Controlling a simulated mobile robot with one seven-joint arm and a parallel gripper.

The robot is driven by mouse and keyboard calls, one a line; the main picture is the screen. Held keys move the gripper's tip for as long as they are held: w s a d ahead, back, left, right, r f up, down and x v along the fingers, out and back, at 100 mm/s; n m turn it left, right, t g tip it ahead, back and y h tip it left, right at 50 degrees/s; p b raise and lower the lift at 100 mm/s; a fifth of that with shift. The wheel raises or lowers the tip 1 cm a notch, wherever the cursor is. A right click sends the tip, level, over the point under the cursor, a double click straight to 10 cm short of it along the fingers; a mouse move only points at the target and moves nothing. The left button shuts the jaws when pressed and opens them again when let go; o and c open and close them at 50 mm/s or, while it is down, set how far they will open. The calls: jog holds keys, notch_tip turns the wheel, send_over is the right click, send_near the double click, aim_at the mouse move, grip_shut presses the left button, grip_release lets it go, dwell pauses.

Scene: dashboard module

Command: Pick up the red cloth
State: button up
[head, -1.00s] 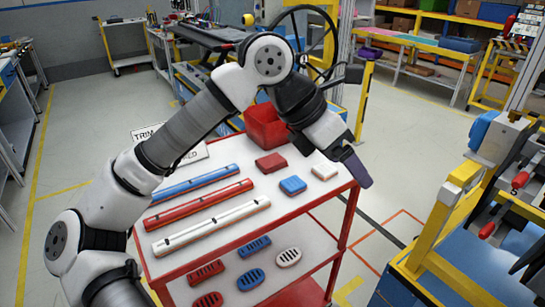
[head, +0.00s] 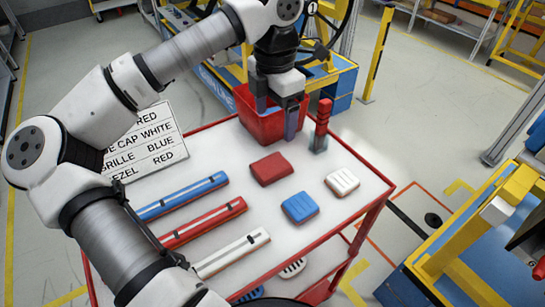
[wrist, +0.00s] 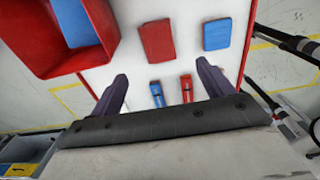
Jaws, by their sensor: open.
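A flat red pad (head: 271,168), the piece that looks most like the red cloth, lies on the white top of the red-framed cart (head: 240,150). It also shows in the wrist view (wrist: 157,40), between a red bin and a blue pad. My gripper (head: 277,122) points down behind the pad, in front of the red bin in the head view. In the wrist view my gripper (wrist: 162,80) has its two dark fingers spread apart with nothing held. The red pad lies beyond the fingertips, apart from them.
The red bin (head: 262,122) stands at the back of the cart, with something blue inside in the wrist view (wrist: 72,20). A blue pad (head: 299,207), a white pad (head: 341,182) and a red-handled upright item (head: 323,118) are nearby. Long blue, red and white bars lie left.

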jog(key=p, duration=0.1)
send_over(273, 165)
notch_tip(273, 165, down, 8)
jog(key=shift+d+r, duration=0.1)
jog(key=shift+d, duration=0.05)
jog(key=shift+a+f+p, duration=0.2)
jog(key=shift+f+p, duration=1.1)
jog(key=shift+f, duration=1.45)
jog(key=c, duration=1.1)
jog(key=shift+o, duration=0.2)
jog(key=shift+r, duration=0.1)
notch_tip(273, 165, up, 20)
jog(key=b, duration=0.3)
jog(key=shift+b, duration=0.3)
